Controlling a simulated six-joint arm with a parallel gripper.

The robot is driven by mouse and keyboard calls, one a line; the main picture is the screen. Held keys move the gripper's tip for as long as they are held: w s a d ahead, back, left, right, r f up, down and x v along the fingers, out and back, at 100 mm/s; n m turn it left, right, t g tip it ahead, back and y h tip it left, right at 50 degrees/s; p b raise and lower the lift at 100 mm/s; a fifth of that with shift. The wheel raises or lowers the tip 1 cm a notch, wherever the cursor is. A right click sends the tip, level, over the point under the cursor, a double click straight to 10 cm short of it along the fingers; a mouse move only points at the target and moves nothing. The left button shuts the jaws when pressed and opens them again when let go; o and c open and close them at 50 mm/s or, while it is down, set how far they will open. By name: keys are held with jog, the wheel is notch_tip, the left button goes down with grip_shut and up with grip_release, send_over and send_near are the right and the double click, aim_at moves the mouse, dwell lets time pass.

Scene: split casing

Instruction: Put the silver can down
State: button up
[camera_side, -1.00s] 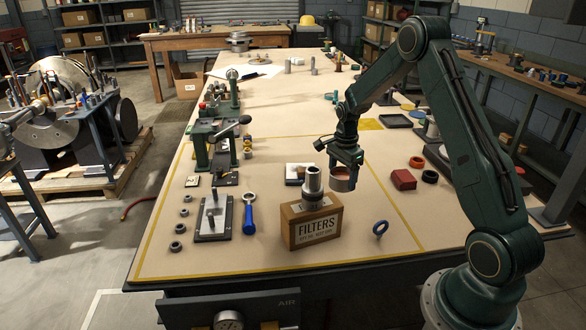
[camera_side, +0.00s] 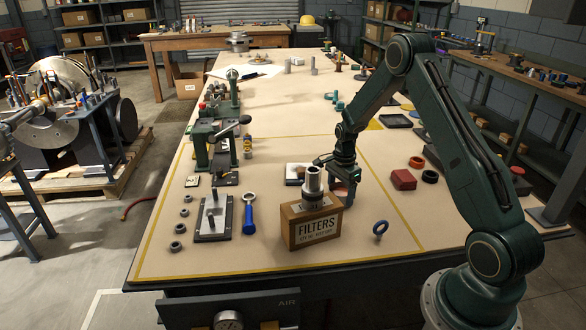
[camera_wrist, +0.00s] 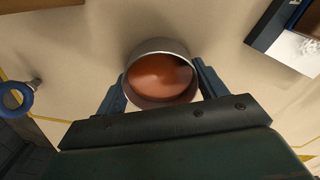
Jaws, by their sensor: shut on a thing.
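The silver can (camera_wrist: 160,51) is round and open-topped, with a reddish-brown inside. In the wrist view it sits between the two fingers of my gripper (camera_wrist: 160,82), which is shut on it. In the side view my gripper (camera_side: 342,178) points down just behind and right of the wooden FILTERS box (camera_side: 313,229). There the can is mostly hidden by the fingers and the box, with a reddish part showing low down. The can is low, close to the bench top; I cannot tell whether its base touches.
A metal cylinder (camera_side: 313,180) stands on the FILTERS box. A red block (camera_side: 403,179) lies to the right. A dark plate with a white top (camera_wrist: 290,40) lies nearby. Bare bench top surrounds the can.

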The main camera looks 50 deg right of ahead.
aim_at(340, 194)
jog(key=shift+f, duration=0.1)
jog(key=o, duration=1.2)
notch_tip(340, 194, up, 12)
jog(key=shift+r, duration=0.1)
dwell(0.4)
